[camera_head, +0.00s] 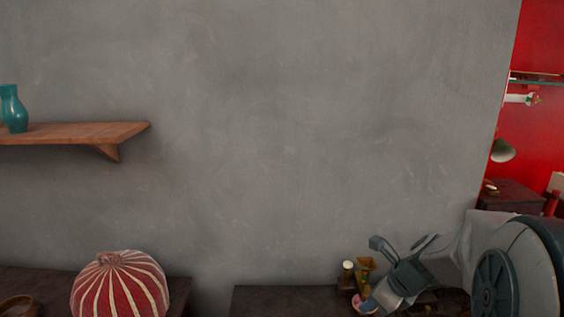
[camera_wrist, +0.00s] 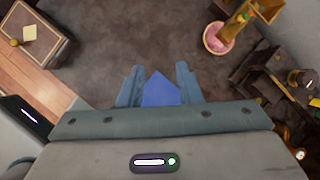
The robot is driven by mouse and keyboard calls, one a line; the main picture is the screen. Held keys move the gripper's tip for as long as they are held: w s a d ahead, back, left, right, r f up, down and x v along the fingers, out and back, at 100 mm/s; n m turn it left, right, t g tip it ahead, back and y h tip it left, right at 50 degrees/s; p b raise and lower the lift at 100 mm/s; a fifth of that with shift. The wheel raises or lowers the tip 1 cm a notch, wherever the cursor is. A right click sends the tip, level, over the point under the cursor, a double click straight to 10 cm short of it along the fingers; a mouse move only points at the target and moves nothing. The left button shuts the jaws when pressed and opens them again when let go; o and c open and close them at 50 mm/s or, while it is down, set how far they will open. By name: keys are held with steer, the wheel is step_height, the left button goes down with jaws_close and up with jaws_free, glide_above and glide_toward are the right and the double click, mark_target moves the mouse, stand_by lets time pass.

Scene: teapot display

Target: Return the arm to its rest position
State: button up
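My arm reaches in from the lower right of the head view. No teapot is clearly recognisable between the fingers. The dark brown surface (camera_wrist: 105,45) lies beyond the fingertips.
A red-and-white striped round object (camera_head: 120,287) stands at lower left. A wooden wall shelf (camera_head: 75,132) holds a teal vase (camera_head: 13,108). A pink round item (camera_wrist: 218,38) and several brass-coloured pieces are near my gripper. The grey wall (camera_head: 280,130) is bare above.

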steer(key=s+a+r+n+g+h+p, duration=0.1)
steer(key=s+r+n, duration=0.3)
steer(key=s+n, duration=0.4)
steer(key=s+a+r+n+g+h+p, duration=0.1)
steer(key=s+n, duration=0.7)
steer(key=n, duration=1)
steer(key=a+r+h+p, duration=0.1)
steer(key=a+r, duration=0.1)
steer(key=a, duration=0.1)
steer(key=shift+s+a+r+n+h+p, duration=0.3)
steer(key=shift+a+r+p, duration=0.05)
steer(key=shift+r, duration=0.05)
